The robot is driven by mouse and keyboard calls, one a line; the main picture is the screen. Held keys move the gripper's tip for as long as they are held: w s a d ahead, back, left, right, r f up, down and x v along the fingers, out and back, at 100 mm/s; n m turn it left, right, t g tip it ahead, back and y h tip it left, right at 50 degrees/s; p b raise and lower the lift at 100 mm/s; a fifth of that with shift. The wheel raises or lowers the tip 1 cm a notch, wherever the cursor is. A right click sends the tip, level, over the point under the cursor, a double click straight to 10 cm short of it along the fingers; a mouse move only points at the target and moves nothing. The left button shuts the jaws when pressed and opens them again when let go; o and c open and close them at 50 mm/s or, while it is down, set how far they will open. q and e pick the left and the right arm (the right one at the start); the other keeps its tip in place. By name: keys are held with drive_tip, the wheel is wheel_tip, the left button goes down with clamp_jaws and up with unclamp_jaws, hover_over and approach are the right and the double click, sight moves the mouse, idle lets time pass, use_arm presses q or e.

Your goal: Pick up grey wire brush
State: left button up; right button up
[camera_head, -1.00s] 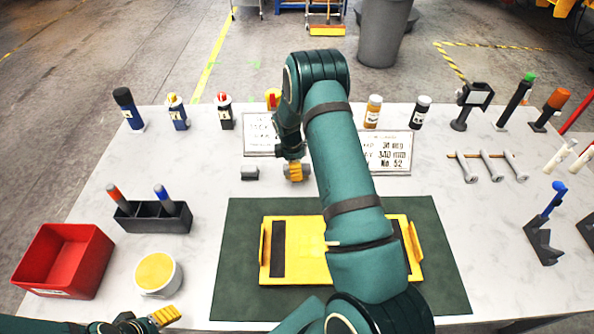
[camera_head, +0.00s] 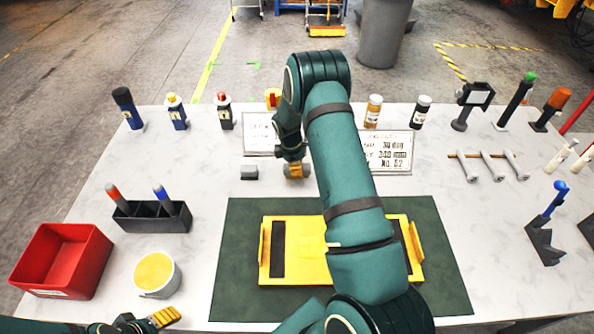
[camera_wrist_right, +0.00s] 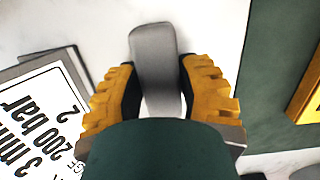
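The grey wire brush (camera_wrist_right: 154,55) shows in the right wrist view as a grey, round-ended bar between the fingers. My right gripper (camera_wrist_right: 161,75) has a dark pad along each side of it, and the pads look in contact. In the head view, the right gripper (camera_head: 295,171) is low over the table left of centre, with grey parts of the brush (camera_head: 306,170) beside its yellow fingertips. The palm hides the brush's near end. My left gripper (camera_head: 165,317) is at the bottom left edge, only partly seen; its opening is unclear.
A small grey block (camera_head: 249,172) lies left of the right gripper. Sign plates (camera_head: 385,154) lie behind it. A green mat (camera_head: 232,270) with a yellow tray (camera_head: 312,270) is in front. A black holder (camera_head: 150,222), red bin (camera_head: 60,262) and round tub (camera_head: 157,274) stand left.

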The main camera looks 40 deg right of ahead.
clamp_jaws()
drive_tip(key=shift+r, duration=0.1)
drive_tip(key=shift+r+p, duration=0.2)
drive_tip(key=shift+p, duration=0.15)
wheel_tip(320, 180, up, 10)
